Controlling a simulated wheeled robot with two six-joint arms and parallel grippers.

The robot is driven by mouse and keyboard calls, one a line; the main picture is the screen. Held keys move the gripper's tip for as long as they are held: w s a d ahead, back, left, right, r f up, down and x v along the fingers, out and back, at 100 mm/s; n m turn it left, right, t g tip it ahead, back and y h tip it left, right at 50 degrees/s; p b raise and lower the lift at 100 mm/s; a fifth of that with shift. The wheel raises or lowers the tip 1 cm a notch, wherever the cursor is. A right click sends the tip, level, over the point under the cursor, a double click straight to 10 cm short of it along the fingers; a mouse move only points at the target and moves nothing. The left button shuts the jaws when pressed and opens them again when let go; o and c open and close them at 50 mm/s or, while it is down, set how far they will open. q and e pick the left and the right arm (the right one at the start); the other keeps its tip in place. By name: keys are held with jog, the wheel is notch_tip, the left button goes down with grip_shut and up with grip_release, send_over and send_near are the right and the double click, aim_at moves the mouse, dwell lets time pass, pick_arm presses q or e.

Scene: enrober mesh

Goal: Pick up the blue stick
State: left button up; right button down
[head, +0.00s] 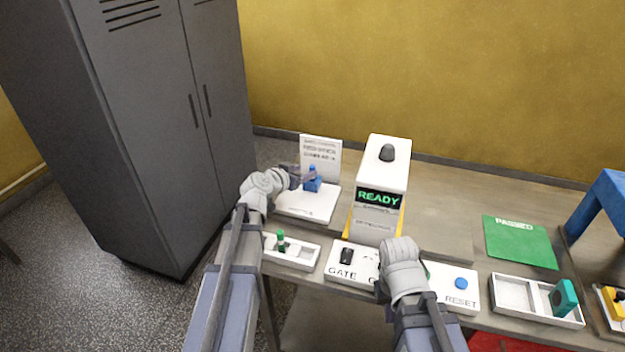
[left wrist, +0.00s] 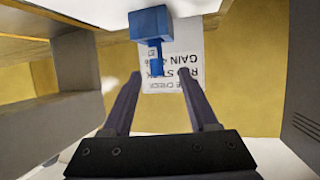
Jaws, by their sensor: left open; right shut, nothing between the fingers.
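The blue stick (head: 312,181), a blue block with a thinner knobbed stem, stands upright on a white platform (head: 300,212) in front of a small printed sign. In the left wrist view the blue stick (left wrist: 151,27) appears upside down, its stem pointing down between and beyond the fingertips. My left gripper (head: 300,177) is open beside the stick, with its fingers directed at it; in the left wrist view the open fingers (left wrist: 165,95) hold nothing. I cannot tell whether they touch the stem. My right gripper (head: 383,292) is shut and empty near the button panel, mostly hidden by its wrist.
A white machine (head: 388,165) reading READY stands right of the platform. In front lie a tray with a green stick (head: 281,241), a GATE/RESET panel (head: 349,266) and a divided tray (head: 514,290) with a teal piece. A green PASSED mat (head: 519,243) lies right; a grey cabinet (head: 150,120) stands left.

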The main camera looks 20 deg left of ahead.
aim_at(311, 169)
pick_arm(q)
jog(key=x, duration=0.1)
jog(key=b+x, duration=0.1)
jog(key=x, duration=0.1)
jog(key=b+x, duration=0.1)
jog(key=x, duration=0.1)
jog(key=shift+d, duration=0.25)
jog(key=shift+s+r, duration=0.1)
jog(key=shift+c, duration=0.5)
grip_shut()
